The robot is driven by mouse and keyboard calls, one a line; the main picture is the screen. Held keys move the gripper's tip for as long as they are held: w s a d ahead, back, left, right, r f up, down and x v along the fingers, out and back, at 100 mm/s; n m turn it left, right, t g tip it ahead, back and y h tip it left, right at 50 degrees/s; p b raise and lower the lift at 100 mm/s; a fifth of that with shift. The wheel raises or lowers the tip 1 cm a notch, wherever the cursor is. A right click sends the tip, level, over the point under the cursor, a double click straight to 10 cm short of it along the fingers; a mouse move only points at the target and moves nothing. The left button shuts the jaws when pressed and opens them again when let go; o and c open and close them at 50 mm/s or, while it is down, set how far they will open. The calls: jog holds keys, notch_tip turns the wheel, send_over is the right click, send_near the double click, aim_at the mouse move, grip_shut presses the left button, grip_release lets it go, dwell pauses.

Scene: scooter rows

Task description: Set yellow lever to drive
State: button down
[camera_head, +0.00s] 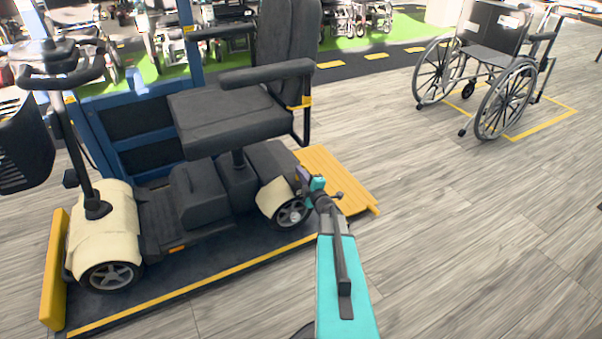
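A cream and black mobility scooter (221,190) stands on a dark platform with yellow edging. My teal arm reaches up from the bottom of the view. My gripper (305,178) is at the scooter's rear end, just above and beside the rear wheel (293,213). It is small and partly covered by my own wrist, so I cannot tell whether its fingers are open or touching anything. I cannot clearly make out a yellow lever; the area behind my gripper is hidden. A small yellow piece (300,103) shows on the frame behind the seat.
A yellow ramp plate (336,178) lies behind the scooter, close to my wrist. Blue framework (150,140) stands behind the scooter. A wheelchair (490,65) stands in a yellow floor outline at upper right. The grey floor at right is clear.

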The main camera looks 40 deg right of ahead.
jog(key=shift+s+d, duration=0.1)
jog(key=shift+a+r+b, duration=0.2)
jog(key=shift+a+b, duration=0.05)
jog(key=shift+a, duration=0.35)
jog(key=shift+a+r+b, duration=0.15)
jog(key=shift+a+b, duration=0.1)
jog(key=shift+a, duration=0.35)
jog(key=shift+a+r+b, duration=0.35)
jog(key=shift+a, duration=0.5)
jog(key=p+v, duration=0.2)
jog(key=v, duration=0.7)
jog(key=shift+s, duration=0.35)
